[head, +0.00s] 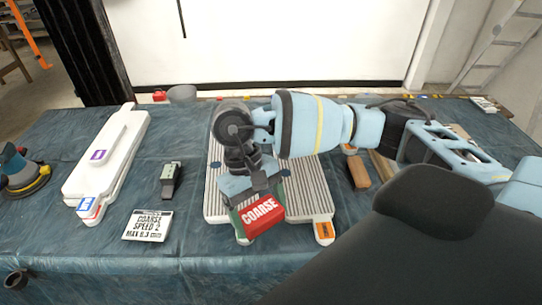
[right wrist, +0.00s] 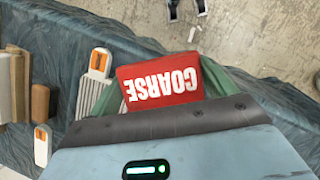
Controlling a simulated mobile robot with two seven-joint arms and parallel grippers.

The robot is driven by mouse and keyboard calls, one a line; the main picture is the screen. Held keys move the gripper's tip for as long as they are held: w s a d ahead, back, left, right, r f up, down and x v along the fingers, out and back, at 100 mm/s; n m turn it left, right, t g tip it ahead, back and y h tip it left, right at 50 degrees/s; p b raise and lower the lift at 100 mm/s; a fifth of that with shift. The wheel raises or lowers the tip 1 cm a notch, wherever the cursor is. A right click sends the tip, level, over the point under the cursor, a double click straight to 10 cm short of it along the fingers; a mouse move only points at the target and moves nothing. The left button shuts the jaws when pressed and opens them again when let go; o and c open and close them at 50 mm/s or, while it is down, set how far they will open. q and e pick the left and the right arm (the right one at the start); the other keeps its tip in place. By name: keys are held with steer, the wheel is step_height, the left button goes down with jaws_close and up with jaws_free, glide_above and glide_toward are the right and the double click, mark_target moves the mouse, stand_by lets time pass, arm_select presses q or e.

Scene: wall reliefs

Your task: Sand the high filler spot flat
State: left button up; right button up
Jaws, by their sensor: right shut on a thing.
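My right gripper (head: 250,200) is shut on a red block marked COARSE (head: 263,215), which has green sides. The block is over the front part of a ribbed grey and white relief panel (head: 312,190); I cannot tell whether it touches. The right wrist view shows the red block (right wrist: 160,82) and part of the ribbed panel (right wrist: 92,98). The arm and gripper cover much of the panel, and I cannot make out the filler spot. My left gripper is not in view.
A white panel with a purple label (head: 119,140) lies at left. A sander (head: 22,175) is at the left edge. A brown block (head: 358,172) lies right.

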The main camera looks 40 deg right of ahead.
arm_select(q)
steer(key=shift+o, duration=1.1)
arm_select(e)
steer(key=shift+w+f+m, duration=0.1)
steer(key=shift+w+m, duration=0.15)
steer(key=shift+m, duration=0.05)
arm_select(q)
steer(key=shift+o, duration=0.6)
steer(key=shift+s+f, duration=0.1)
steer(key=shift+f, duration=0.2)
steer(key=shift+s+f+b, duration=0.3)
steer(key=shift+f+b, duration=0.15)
steer(key=shift+b, duration=0.2)
arm_select(e)
steer(key=w+d+f+m+t+y, duration=0.1)
steer(key=w+d+f+m+t, duration=0.1)
steer(key=w+d+m, duration=0.5)
steer(key=w+d+f+m+t+y, duration=0.2)
steer(key=w+d+m+t, duration=0.3)
steer(key=d+m, duration=0.8)
steer(key=w+f+m, duration=0.1)
steer(key=w+m, duration=0.1)
steer(key=m, duration=0.2)
steer(key=shift+f+m+y, duration=0.3)
